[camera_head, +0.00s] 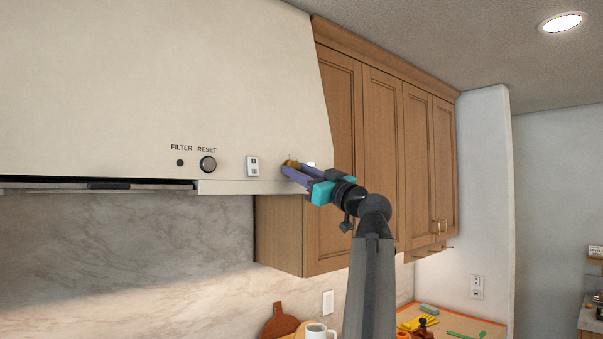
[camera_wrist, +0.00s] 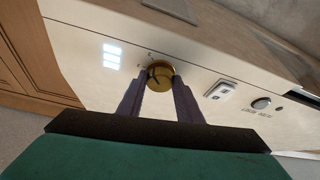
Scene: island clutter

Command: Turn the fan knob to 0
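The fan knob is a round brass knob on the front panel of the cream range hood. In the wrist view, the knob (camera_wrist: 160,77) has a dark mark on its face and small marks on the panel beside it. My gripper (camera_wrist: 161,82) has its two purple fingers on either side of the knob, close against its edges, and looks shut on it. In the head view, my gripper (camera_head: 290,168) reaches the hood's lower right corner, and the brass knob (camera_head: 291,163) shows at the fingertips. The printed setting numbers are too small to read.
Wooden cabinets (camera_head: 385,150) stand right behind my arm. Below are a white mug (camera_head: 318,332) and a cluttered counter.

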